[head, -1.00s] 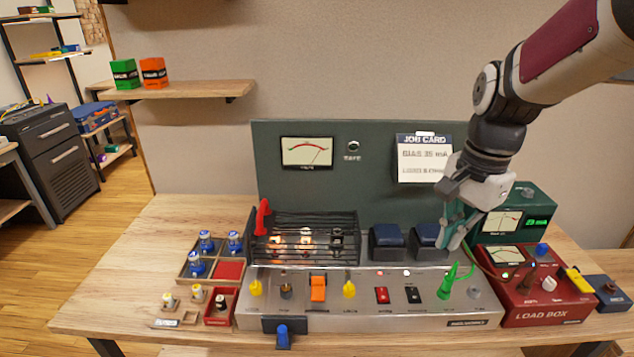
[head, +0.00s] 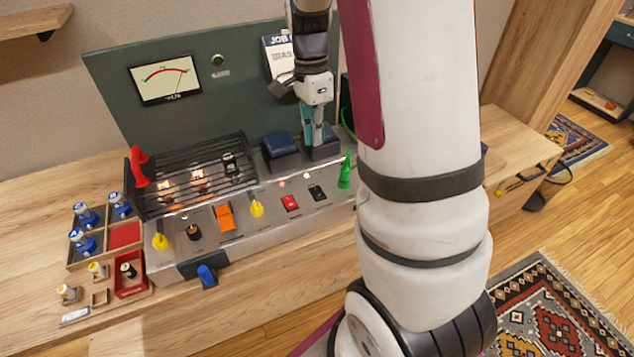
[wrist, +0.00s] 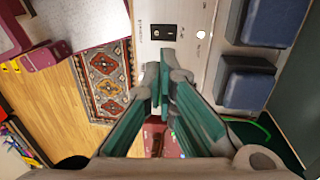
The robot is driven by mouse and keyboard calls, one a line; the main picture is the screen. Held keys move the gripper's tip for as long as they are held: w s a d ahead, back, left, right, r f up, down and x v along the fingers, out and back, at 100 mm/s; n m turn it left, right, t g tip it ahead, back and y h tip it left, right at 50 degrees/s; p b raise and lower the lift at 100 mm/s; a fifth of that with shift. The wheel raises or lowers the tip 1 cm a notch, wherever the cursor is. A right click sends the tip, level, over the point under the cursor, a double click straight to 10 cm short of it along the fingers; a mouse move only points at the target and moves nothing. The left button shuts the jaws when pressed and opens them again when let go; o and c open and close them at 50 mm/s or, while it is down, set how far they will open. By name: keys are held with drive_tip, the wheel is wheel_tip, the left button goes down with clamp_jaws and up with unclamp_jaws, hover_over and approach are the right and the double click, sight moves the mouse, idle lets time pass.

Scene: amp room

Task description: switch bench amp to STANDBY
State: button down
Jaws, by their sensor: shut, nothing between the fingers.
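The bench amp (head: 245,243) is a grey metal chassis with a tube cage on the bench. Its front panel carries a red rocker switch (head: 290,202) and a black rocker switch (head: 317,193), each near a small light. The switch labels are too small to read. My gripper (head: 318,143) is shut and empty, pointing down over the right transformer area in the head view. In the wrist view the black rocker (wrist: 163,32) lies just beyond the teal fingertips (wrist: 167,72); they appear apart from it. The load box is hidden behind my arm in the head view.
A green clip (head: 345,172) stands right of the black rocker. Dark blue transformers (head: 281,150) rise behind the switches. An orange switch (head: 225,217) and yellow knobs (head: 257,208) are to the left. A parts tray (head: 105,240) sits left of the amp.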

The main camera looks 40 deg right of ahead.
sight(317, 190)
drive_tip(key=f, duration=0.4)
drive_tip(key=s+f, duration=0.1)
drive_tip(key=f, duration=0.9)
drive_tip(key=shift+s+a, duration=0.25)
drive_tip(key=shift+s, duration=0.1)
drive_tip(key=shift+s+f, duration=0.15)
drive_tip(key=shift+f, duration=0.25)
drive_tip(key=shift+s+a+f, duration=0.1)
drive_tip(key=shift+s+a, duration=0.05)
drive_tip(key=shift+s, duration=0.15)
drive_tip(key=shift+w+d+b, duration=0.2)
drive_tip(key=shift+w+b, duration=0.25)
drive_tip(key=shift+w, duration=0.45)
wheel_tip(317, 190, up, 14)
drive_tip(key=s+p, duration=0.2)
drive_tip(key=p, duration=0.1)
drive_tip(key=shift+a+r, duration=0.2)
